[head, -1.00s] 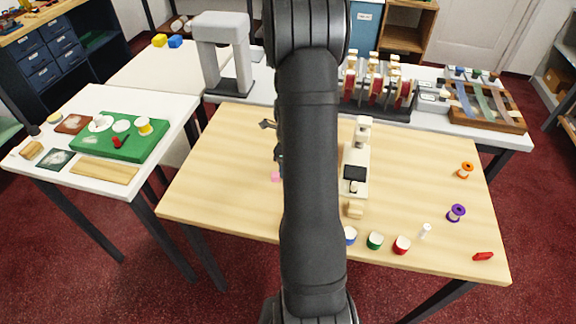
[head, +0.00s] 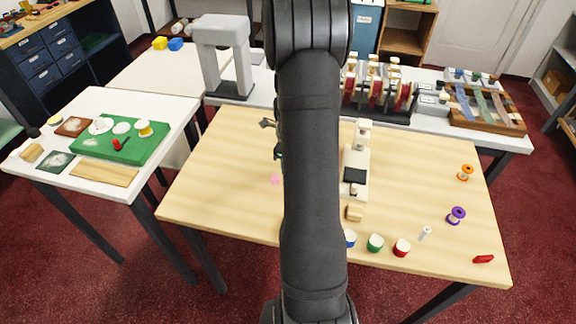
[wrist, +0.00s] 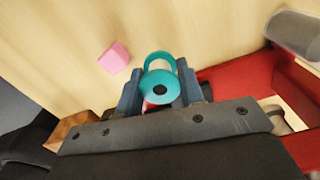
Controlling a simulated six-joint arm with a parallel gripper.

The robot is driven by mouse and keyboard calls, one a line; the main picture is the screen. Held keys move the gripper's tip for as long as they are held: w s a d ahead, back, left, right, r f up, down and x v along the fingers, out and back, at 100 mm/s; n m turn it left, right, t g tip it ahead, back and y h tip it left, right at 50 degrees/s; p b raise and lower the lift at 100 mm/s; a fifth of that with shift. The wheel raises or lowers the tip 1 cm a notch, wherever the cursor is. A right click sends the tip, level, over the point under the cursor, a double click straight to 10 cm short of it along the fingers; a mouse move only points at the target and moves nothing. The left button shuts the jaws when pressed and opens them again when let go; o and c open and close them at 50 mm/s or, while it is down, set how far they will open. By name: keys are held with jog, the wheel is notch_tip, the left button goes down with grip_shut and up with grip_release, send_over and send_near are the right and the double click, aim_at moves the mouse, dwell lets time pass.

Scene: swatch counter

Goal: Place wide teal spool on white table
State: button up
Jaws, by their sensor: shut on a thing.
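The wide teal spool (wrist: 160,88) sits between the fingers of my gripper (wrist: 158,92) in the wrist view, its round end with a dark centre hole facing the camera. My gripper is shut on it, over pale wood. The white table (head: 132,98) stands at the left of the head view, apart from the wooden table. It has bare white top around a green mat.
A green mat (head: 90,146) with small things and a wooden strip (head: 104,172) lie on the white table. A pink block (wrist: 114,58) is near my gripper. A purple spool (head: 456,215) and an orange spool (head: 466,173) stand on the wooden table (head: 225,170), whose left part is mostly clear.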

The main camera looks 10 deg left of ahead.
jog(key=r, duration=0.3)
jog(key=shift+d, duration=0.25)
jog(key=s+d+r, duration=0.3)
jog(key=d+r, duration=0.4)
jog(key=d, duration=0.4)
jog(key=w+d+f+n, duration=0.3)
jog(key=w+n, duration=0.3)
jog(key=n, duration=1.3)
jog(key=shift+w+d+n, duration=0.25)
jog(key=shift+w+n, duration=0.15)
jog(key=s+d+r+m, duration=0.1)
jog(key=s+d, duration=0.7)
jog(key=d, duration=0.3)
jog(key=s+d+r+m, duration=0.1)
jog(key=s+d+r, duration=0.1)
jog(key=s+d, duration=0.7)
send_over(382, 197)
notch_tip(382, 197, down, 7)
jog(key=shift+f, duration=2.1)
